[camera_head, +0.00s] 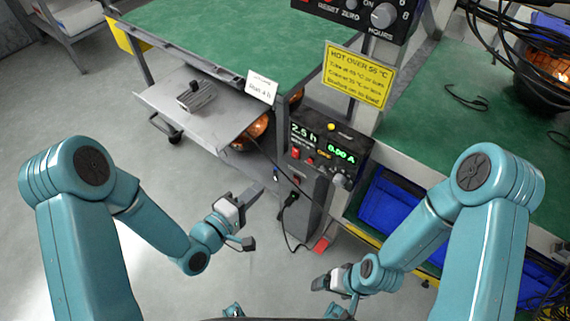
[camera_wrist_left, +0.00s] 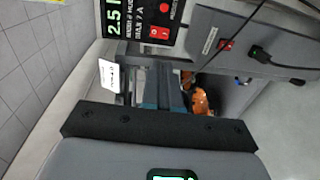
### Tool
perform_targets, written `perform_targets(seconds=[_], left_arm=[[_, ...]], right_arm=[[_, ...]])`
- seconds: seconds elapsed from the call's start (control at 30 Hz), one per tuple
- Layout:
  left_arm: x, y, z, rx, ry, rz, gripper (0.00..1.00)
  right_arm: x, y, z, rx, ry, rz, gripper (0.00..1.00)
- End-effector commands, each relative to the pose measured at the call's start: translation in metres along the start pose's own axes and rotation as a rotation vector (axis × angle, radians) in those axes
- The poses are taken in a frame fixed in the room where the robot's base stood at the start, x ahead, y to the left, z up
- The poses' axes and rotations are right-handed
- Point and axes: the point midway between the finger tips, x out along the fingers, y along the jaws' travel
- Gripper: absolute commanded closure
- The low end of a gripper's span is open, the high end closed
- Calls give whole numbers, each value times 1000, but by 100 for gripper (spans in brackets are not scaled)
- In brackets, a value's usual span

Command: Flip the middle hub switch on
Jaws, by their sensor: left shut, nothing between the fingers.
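In the left wrist view the side's red switch (camera_wrist_left: 226,45) and plug (camera_wrist_left: 262,55) show at the upper right. Which one is the middle hub switch, and its position, I cannot tell. My left gripper (camera_head: 250,198) is shut and empty, left of the box and apart from it. My right gripper (camera_head: 335,281) is low, near the bottom; its jaws are unclear.
A metal shelf (camera_head: 165,113) with a small block juts out left of the box. A yellow "HOT OVER 55 °C" sign (camera_head: 357,76) hangs above it. Green-topped benches (camera_head: 235,35) stand behind and at the right. Blue bins (camera_head: 392,208) sit right of the box. Floor at left is clear.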

Motion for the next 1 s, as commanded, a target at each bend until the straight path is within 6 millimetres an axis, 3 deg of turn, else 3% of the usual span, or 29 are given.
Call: perform_targets(seconds=[0.1, 0.63, 0.77, 1.0], left_arm=[[1, -12, 1, 1, 2, 0, 100], [9, -13, 3, 3, 0, 0, 100], [29, -12, 3, 4, -2, 2, 100], [82, -12, 2, 4, -2, 2, 100]], right_arm=[[12, 4, 0, 0, 0, 0, 16], [12, 4, 0, 0, 0, 0, 16], [12, 4, 0, 0, 0, 0, 16], [12, 4, 0, 0, 0, 0, 16]])
